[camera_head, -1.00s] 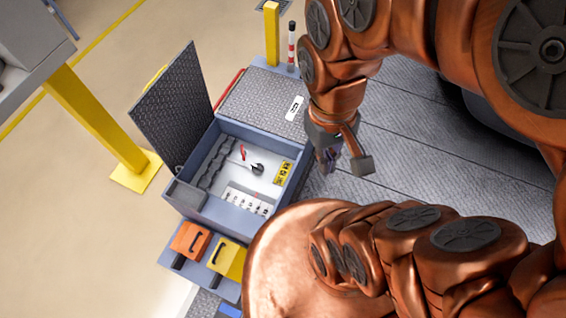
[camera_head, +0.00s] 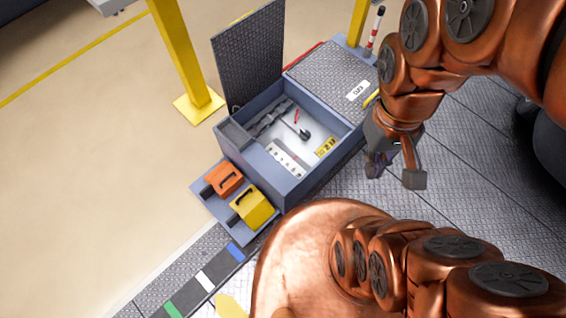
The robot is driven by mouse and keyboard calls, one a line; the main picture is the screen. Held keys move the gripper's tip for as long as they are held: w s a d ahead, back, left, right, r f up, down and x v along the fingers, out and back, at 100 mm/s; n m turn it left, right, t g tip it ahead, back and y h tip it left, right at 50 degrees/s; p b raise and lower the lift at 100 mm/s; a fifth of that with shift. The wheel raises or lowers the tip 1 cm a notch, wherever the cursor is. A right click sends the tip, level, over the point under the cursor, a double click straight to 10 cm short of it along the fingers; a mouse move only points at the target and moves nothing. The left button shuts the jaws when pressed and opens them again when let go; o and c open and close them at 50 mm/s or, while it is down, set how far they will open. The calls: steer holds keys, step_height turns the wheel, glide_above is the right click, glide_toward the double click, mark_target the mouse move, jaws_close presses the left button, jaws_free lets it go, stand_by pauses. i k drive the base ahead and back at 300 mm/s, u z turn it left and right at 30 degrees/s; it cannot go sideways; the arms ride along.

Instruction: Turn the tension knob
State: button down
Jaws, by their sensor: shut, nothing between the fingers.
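The blue-grey open box (camera_head: 258,166) stands left of my gripper, its dark tread-plate lid (camera_head: 250,62) raised at the back left. Inside it lie a dark round-headed part (camera_head: 304,134) on a pale floor, a small red piece (camera_head: 296,116), a yellow labelled plate (camera_head: 325,147) and a white strip with small marks (camera_head: 284,158). I cannot tell whether the dark round part is the tension knob. My gripper (camera_head: 394,175) is shut and empty, to the right of the box and apart from it.
An orange case (camera_head: 224,179) and a yellow case (camera_head: 253,207) sit on a ledge before the box. A yellow post (camera_head: 182,60) stands at the left, and a red-and-white post (camera_head: 374,30) at the back. Open beige floor (camera_head: 80,180) lies left.

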mark_target(304, 136)
steer(key=u, duration=0.55)
steer(key=k, duration=0.65)
steer(key=u, duration=0.6)
steer(key=k, duration=0.55)
steer(key=z, duration=0.8)
steer(key=i, duration=1.6)
steer(key=u, duration=0.7)
